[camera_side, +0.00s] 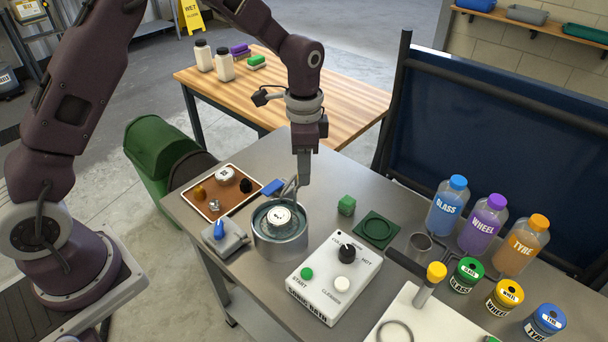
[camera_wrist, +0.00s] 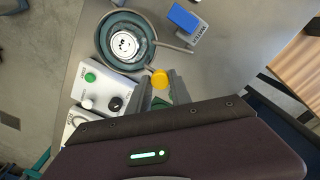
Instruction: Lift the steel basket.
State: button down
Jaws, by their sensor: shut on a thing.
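The steel basket (camera_side: 291,186) is mostly hidden inside a round steel tub (camera_side: 281,253) of teal liquid; a thin grey handle rises at its back side. A round white labelled piece (camera_side: 279,216) shows in the middle of the tub, also in the wrist view (camera_wrist: 123,43). My gripper (camera_side: 303,182) points down at the tub's back rim and is shut on what looks like the basket's handle; the fingers hide the grip point. In the wrist view, a round yellow thing (camera_wrist: 159,78) shows near my fingertips; I cannot tell what it belongs to.
A white control box (camera_side: 334,279) stands close right of the tub. A blue-levered grey unit (camera_side: 225,237) and a brown tray (camera_side: 218,190) lie left. Bottles (camera_side: 482,224) and jars stand further right.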

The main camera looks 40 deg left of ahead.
jog(key=shift+r, duration=0.15)
jog(key=c, duration=1.2)
grip_release()
jog(key=shift+o, duration=0.2)
notch_tip(320, 180, up, 7)
jog(key=shift+r, duration=0.1)
jog(key=s+a+r+n+t, duration=0.1)
jog(key=s+r+n+t, duration=0.15)
jog(key=s+r, duration=0.55)
jog(key=s+a+r+n+t, duration=0.1)
jog(key=s+a+r+n, duration=0.3)
jog(key=s, duration=0.6)
jog(key=s+d+n+t, duration=0.1)
jog(key=s+n+t, duration=0.1)
jog(key=s, duration=0.7)
jog(key=shift+s+d+f, duration=0.3)
jog(key=shift+s, duration=0.05)
